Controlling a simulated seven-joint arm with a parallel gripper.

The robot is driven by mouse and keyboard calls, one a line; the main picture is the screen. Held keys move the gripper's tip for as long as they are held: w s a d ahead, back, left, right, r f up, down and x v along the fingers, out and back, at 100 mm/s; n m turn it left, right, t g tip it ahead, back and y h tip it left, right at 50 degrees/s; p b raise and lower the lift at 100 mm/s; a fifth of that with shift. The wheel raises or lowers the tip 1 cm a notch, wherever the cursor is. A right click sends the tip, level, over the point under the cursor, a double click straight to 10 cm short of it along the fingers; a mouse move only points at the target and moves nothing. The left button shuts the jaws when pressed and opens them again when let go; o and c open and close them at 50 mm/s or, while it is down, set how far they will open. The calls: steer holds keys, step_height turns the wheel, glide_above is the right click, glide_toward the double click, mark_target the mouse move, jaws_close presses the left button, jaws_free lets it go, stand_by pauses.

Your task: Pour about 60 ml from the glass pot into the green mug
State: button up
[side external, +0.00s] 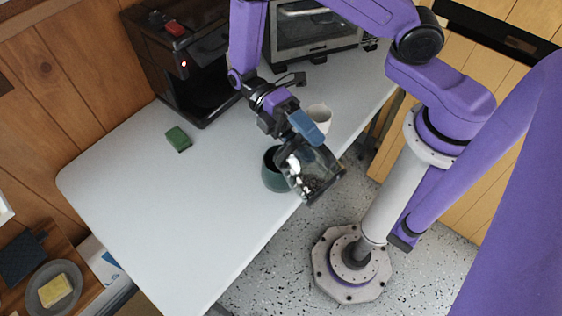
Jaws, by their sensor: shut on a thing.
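The glass pot (312,174) is clear with a dark rim and a blue handle (305,127). My gripper (288,117) is shut on the pot's handle and holds the pot tilted near the table's front edge. The green mug (270,176) stands on the table just left of the pot, which overlaps and partly hides it. The pot's body looks see-through with dark and light patches. I cannot tell the liquid level in it, and the inside of the mug is mostly hidden.
A white cup (320,114) stands just behind the pot. A dark coffee machine (190,75) with a lit light and a toaster oven (313,32) stand at the back. A green sponge-like block (178,139) lies left. The white table (150,220) is clear at front left.

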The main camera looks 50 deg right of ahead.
mark_target(333, 186)
steer(key=shift+s+a+f+t, duration=0.1)
steer(key=shift+s+f+t, duration=0.15)
steer(key=shift+s+t, duration=0.35)
steer(key=shift+s+a+f+t, duration=0.1)
steer(key=shift+s+f+t, duration=0.2)
steer(key=shift+s, duration=0.6)
steer(key=shift+s+a+f+t+h, duration=0.1)
steer(key=shift+s+f+t+h, duration=0.25)
steer(key=shift+s+t, duration=0.2)
steer(key=s+f+t, duration=0.2)
steer(key=f+t, duration=0.1)
steer(key=s+f+t+b, duration=0.1)
steer(key=s+t, duration=0.1)
steer(key=shift+a+f+h, duration=0.25)
steer(key=shift+a+h, duration=0.1)
steer(key=s+a+f+t+h+b, duration=0.1)
steer(key=s+f+t, duration=0.2)
steer(key=s+t, duration=0.2)
steer(key=shift+s, duration=0.2)
steer(key=shift+s+a+f+t+b, duration=0.15)
steer(key=shift+s+f+t, duration=0.25)
steer(key=shift+f+t, duration=0.2)
steer(key=shift+s+f+t+b, duration=0.15)
steer(key=shift+s+f+t, duration=0.2)
steer(key=shift+f+t, duration=0.2)
steer(key=shift+w+r, duration=0.1)
stand_by(1.1)
